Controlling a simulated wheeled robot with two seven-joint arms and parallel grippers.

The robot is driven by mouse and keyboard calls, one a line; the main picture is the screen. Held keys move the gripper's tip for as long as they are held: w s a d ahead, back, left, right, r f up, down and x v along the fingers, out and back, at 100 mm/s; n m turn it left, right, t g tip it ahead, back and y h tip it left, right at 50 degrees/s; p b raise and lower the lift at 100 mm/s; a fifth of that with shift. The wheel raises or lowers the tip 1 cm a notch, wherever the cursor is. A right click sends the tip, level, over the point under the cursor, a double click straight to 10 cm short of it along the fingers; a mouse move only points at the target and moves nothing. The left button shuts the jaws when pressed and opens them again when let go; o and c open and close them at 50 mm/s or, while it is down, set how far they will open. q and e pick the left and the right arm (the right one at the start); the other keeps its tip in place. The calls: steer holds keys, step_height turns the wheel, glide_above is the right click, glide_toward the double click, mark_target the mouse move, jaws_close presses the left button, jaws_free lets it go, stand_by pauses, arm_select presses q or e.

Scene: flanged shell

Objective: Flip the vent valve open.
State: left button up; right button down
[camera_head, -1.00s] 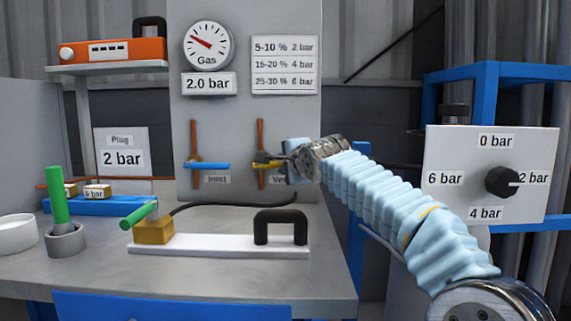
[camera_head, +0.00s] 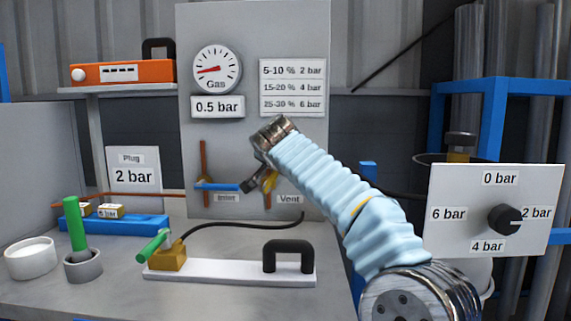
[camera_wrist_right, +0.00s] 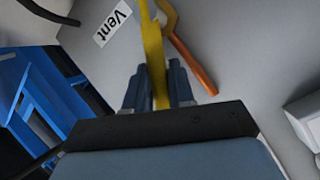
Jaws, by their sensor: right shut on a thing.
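The vent valve's yellow handle (camera_head: 270,182) is on the grey panel, above the Vent label (camera_head: 289,199), partly hidden by my right gripper (camera_head: 256,181). It hangs steeply tilted, close to the line of its copper pipe. In the right wrist view the yellow handle (camera_wrist_right: 153,45) runs between the two dark fingers of my right gripper (camera_wrist_right: 159,88), which is shut on it. The copper pipe (camera_wrist_right: 190,62) and the Vent label (camera_wrist_right: 113,24) show beside it. The gas gauge (camera_head: 216,69) stands over a display (camera_head: 217,106) reading 0.5 bar. My left gripper is out of view.
The inlet valve's blue handle (camera_head: 215,186) lies horizontal just left of my right gripper. Below on the bench are a white plate with a black handle (camera_head: 288,257), a green-handled brass block (camera_head: 166,257) and a black hose (camera_head: 240,223). A selector knob (camera_head: 505,219) is at right.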

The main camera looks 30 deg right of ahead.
mark_target(266, 183)
steer(key=shift+w+a+r+n+g+h+p, duration=0.2)
steer(key=shift+w+a+n+h+p, duration=0.15)
steer(key=shift+a+n, duration=0.15)
steer(key=shift+w+a+r+n+g+h+p, duration=0.2)
steer(key=shift+a+n+h+p, duration=0.2)
steer(key=shift+n, duration=0.2)
steer(key=shift+w+a+n+g+h+p, duration=0.35)
steer(key=shift+a+n+h, duration=0.25)
steer(key=shift+n, duration=0.2)
steer(key=shift+f, duration=0.1)
steer(key=c, duration=1.1)
jaws_free()
steer(key=shift+o, duration=0.2)
steer(key=b+v, duration=0.2)
steer(key=v, duration=1.2)
steer(key=shift+f, duration=0.15)
